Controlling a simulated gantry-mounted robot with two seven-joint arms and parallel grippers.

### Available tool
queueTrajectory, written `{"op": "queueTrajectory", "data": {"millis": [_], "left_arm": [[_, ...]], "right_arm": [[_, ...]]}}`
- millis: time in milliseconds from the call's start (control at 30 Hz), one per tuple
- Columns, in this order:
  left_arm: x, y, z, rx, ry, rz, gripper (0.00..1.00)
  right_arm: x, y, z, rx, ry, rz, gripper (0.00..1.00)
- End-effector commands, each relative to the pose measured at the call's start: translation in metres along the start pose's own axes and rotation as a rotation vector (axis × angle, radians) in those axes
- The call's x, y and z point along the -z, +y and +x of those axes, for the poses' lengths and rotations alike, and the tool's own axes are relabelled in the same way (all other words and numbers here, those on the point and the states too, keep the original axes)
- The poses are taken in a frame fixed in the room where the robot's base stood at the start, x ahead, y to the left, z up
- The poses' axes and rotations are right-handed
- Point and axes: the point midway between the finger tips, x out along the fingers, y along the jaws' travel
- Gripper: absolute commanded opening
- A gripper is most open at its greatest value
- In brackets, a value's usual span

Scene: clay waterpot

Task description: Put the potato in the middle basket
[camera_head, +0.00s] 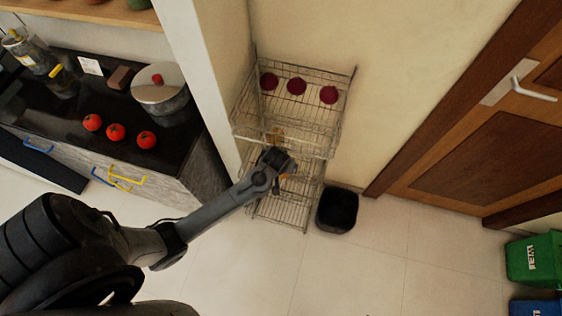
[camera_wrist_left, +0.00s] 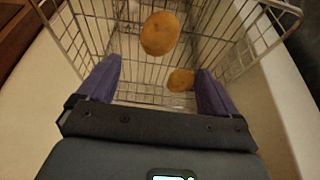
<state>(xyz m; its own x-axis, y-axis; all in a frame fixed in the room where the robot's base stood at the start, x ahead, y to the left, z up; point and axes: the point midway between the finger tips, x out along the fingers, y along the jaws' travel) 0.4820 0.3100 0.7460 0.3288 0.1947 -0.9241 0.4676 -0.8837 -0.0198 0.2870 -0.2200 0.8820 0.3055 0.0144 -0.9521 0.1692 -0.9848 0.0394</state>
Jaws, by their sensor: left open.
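A wire rack (camera_head: 335,125) with stacked baskets stands against the wall; the middle basket (camera_head: 318,147) is partly hidden by my left arm. My left gripper (camera_head: 276,158) is at the middle basket, its fingers hard to make out in the head view. In the left wrist view, its two purple fingers (camera_wrist_left: 157,75) are apart and open. A brown potato (camera_wrist_left: 160,33) lies just beyond the fingertips, and a smaller-looking second potato (camera_wrist_left: 181,79) shows between the fingers, over wire mesh. I cannot tell whether both are on the same level. My right gripper is not in view.
Several dark red onions (camera_head: 297,86) sit in the top basket. A black bin (camera_head: 337,210) stands on the floor beside the rack. The counter at left holds tomatoes (camera_head: 116,131) and a lidded pot (camera_head: 160,90). The floor at right is clear up to a green bin (camera_head: 535,258).

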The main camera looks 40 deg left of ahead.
Motion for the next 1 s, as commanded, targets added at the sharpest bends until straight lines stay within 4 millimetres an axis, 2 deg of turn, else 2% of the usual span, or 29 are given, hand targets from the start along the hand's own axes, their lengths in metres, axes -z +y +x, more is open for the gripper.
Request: {"op": "queueTrajectory", "data": {"millis": [33,233,367,467,600,700,833,1000], "left_arm": [[0.001,0.000,-0.009,0.000,0.001,0.002,0.93],[-0.003,0.000,-0.028,-0.003,-0.003,0.010,0.93],[-0.022,0.003,-0.045,-0.031,-0.019,0.069,0.93],[-0.050,0.006,-0.070,-0.073,-0.040,0.166,0.93],[-0.092,0.004,-0.121,-0.138,-0.062,0.338,0.93],[-0.116,-0.001,-0.157,-0.172,-0.068,0.447,0.93],[-0.135,-0.008,-0.193,-0.198,-0.066,0.552,0.93],[-0.144,-0.013,-0.215,-0.211,-0.063,0.614,0.93]], "right_arm": [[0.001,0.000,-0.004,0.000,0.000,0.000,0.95],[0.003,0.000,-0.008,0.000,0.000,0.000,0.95],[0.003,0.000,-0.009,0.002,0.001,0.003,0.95],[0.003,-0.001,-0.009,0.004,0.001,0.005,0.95],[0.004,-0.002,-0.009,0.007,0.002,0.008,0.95],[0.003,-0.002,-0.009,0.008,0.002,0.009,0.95],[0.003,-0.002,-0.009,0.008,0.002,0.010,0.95],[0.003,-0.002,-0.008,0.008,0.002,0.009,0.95]]}}
